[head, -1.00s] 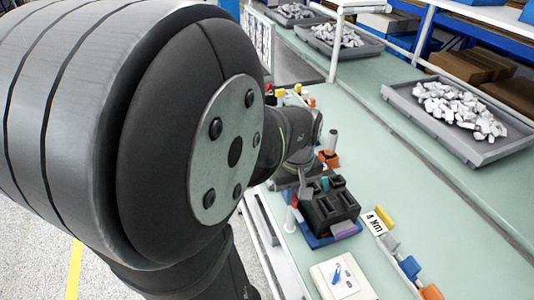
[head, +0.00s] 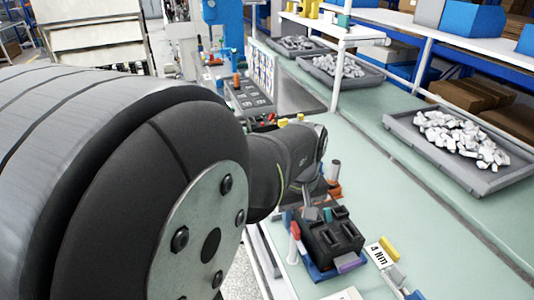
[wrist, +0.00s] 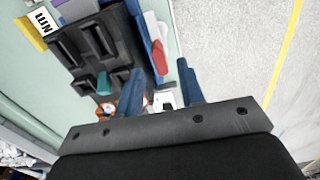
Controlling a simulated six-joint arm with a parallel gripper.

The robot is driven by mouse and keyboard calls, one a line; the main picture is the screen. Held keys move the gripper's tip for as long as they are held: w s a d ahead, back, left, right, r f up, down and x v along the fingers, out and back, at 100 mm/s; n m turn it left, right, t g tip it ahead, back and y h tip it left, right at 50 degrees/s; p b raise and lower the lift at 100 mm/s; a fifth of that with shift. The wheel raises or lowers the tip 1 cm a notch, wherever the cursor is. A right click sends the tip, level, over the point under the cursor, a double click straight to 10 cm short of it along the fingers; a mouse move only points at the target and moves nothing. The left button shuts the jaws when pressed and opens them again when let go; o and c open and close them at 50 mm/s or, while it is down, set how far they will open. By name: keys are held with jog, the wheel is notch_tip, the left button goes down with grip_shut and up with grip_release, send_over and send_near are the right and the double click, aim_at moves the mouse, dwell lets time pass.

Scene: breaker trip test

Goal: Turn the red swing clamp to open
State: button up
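The red swing clamp (wrist: 160,57) shows in the wrist view as a red piece beside a white part, at the right side of the black fixture block (wrist: 88,45). In the head view the red clamp (head: 295,229) stands at the left of the black block (head: 335,238), above a white post. My gripper (wrist: 160,90) has its two blue fingers apart, with nothing held between them. The clamp lies just beyond the fingertips, apart from them as far as I can tell. My arm hides part of the fixture's far side in the head view.
The block stands on a blue base (head: 318,272) on a pale green bench. A "4 Nm" label (head: 379,254) and a yellow piece (head: 389,247) are on its right.

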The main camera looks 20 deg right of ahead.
aim_at(296, 228)
notch_tip(296, 228, up, 14)
dwell(0.3)
jog(key=shift+f, duration=0.1)
notch_tip(296, 228, down, 18)
jog(key=shift+r, duration=0.25)
dwell(0.4)
